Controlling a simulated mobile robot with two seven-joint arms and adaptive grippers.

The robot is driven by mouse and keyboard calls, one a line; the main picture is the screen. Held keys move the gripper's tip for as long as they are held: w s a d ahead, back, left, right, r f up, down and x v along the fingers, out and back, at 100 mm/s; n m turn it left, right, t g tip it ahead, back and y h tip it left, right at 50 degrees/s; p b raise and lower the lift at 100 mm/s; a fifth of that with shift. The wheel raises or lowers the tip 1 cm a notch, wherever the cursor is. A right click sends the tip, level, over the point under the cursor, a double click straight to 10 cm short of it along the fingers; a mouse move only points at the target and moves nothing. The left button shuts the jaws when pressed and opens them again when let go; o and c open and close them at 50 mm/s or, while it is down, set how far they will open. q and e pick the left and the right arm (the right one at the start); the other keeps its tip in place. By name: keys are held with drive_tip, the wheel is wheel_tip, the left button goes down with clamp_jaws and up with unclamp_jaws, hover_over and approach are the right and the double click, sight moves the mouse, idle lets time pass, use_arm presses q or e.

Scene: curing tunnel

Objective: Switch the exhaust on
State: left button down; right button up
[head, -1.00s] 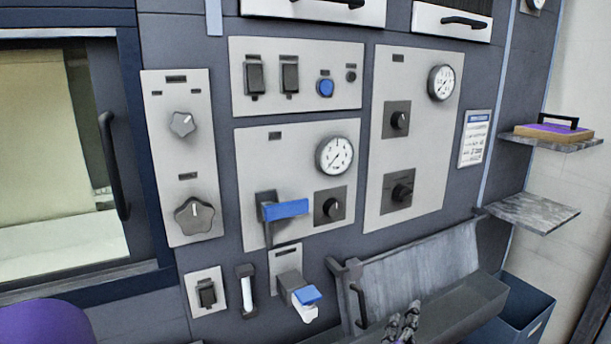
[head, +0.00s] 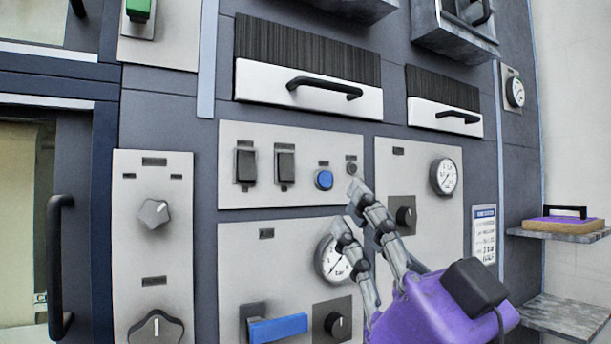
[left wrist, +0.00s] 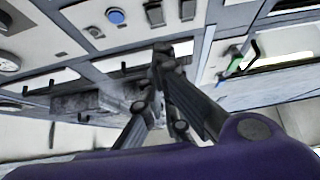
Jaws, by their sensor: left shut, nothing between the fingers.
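No readable label shows which control is the exhaust's. The upper panel (head: 230,198) carries two black rocker switches, a left one (head: 245,165) and a right one (head: 285,166), a blue round button (head: 324,180) and a small dark round piece (head: 351,169). My left gripper (head: 348,208) is shut and empty, in front of the panels, just right of and below the blue button. It hides part of the gauge (head: 331,262) behind it. In the left wrist view the panel shows upside down, with the blue button (left wrist: 115,16) above the fingers (left wrist: 161,58). My right gripper is out of view.
A green-handled control (head: 138,9) is at the upper left. Handled drawers (head: 308,97) are above the panel. A blue lever (head: 278,328) and knobs (head: 154,213) are below and left. Shelves (head: 560,229) stick out at the right. The space before the rocker switches is clear.

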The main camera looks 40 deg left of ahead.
sight(286, 167)
use_arm(q)
drive_tip(key=p+x, duration=0.2)
drive_tip(key=x, duration=0.2)
drive_tip(key=a+f+p+x, duration=0.1)
drive_tip(key=x, duration=0.3)
drive_tip(key=w+f+p+x, duration=0.1)
drive_tip(key=p+x, duration=0.1)
drive_tip(key=x, duration=0.3)
drive_tip(key=shift+a+f+p, duration=0.25)
drive_tip(key=shift+a+p, duration=0.05)
drive_tip(key=shift+s, duration=0.1)
